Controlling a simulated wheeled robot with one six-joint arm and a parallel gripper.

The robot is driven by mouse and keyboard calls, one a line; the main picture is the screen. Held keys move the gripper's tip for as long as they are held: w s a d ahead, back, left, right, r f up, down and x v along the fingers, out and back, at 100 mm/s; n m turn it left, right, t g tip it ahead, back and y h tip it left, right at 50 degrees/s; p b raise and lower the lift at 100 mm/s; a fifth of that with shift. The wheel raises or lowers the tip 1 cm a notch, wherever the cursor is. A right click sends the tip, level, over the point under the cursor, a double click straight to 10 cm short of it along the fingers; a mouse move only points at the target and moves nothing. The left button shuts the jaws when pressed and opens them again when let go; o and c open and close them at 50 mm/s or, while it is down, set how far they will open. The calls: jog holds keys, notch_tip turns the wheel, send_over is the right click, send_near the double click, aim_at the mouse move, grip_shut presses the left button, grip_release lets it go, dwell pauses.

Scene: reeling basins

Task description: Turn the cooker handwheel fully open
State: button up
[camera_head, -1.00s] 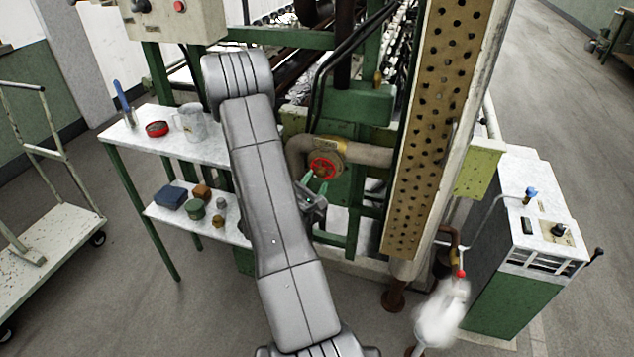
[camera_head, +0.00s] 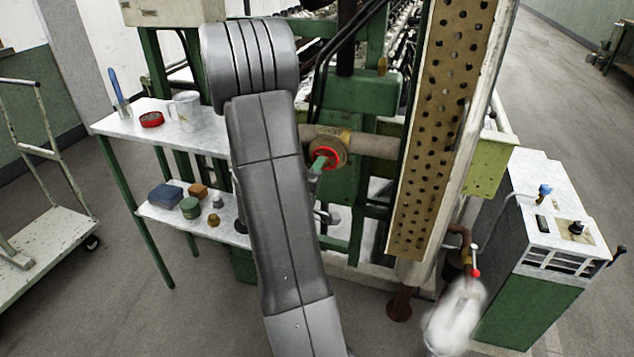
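The red cooker handwheel (camera_head: 333,158) sits on a brass-coloured valve on the horizontal pipe, right of my grey arm. My gripper (camera_head: 320,163) shows only in part, past the right edge of my arm. Its green fingertips overlap the left side of the wheel and hide part of it. I cannot tell whether they touch the rim or how far apart they are. The pipe (camera_head: 375,146) runs right from the valve towards the perforated panel.
A perforated brass panel (camera_head: 445,110) stands close on the right of the wheel. Green machine framing surrounds the valve. A white two-tier table (camera_head: 155,118) with cups and small blocks is at left. A green-white cabinet (camera_head: 548,230) and a steaming pipe outlet (camera_head: 470,272) are at right.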

jog(key=shift+w+d+m+b, duration=0.15)
jog(key=shift+w+m+b, duration=0.35)
jog(key=shift+m+b, duration=1.8)
jog(key=shift+w+d+m+b, duration=0.15)
jog(key=shift+w+m+b, duration=0.3)
jog(key=shift+m+b, duration=1.9)
jog(key=shift+w+d+m+b, duration=0.15)
jog(key=shift+w+m+b, duration=0.7)
jog(key=shift+m, duration=2.5)
jog(key=shift+s+b, duration=0.35)
jog(key=shift+s, duration=0.05)
jog(key=c, duration=0.9)
jog(key=shift+o, duration=0.3)
jog(key=n+p, duration=0.2)
jog(key=shift+r+p, duration=0.3)
jog(key=shift+p, duration=0.1)
jog(key=shift+n+p, duration=1.2)
jog(key=shift+p, duration=0.05)
jog(key=n+p, duration=0.3)
jog(key=n, duration=0.1)
jog(key=n+p, duration=0.3)
jog(key=n, duration=0.2)
jog(key=n+p, duration=0.4)
jog(key=n, duration=0.2)
jog(key=n+p, duration=0.4)
jog(key=n, duration=0.1)
jog(key=shift+f+n, duration=0.3)
jog(key=shift+n, duration=0.1)
jog(key=o, duration=0.8)
jog(key=shift+o, duration=0.2)
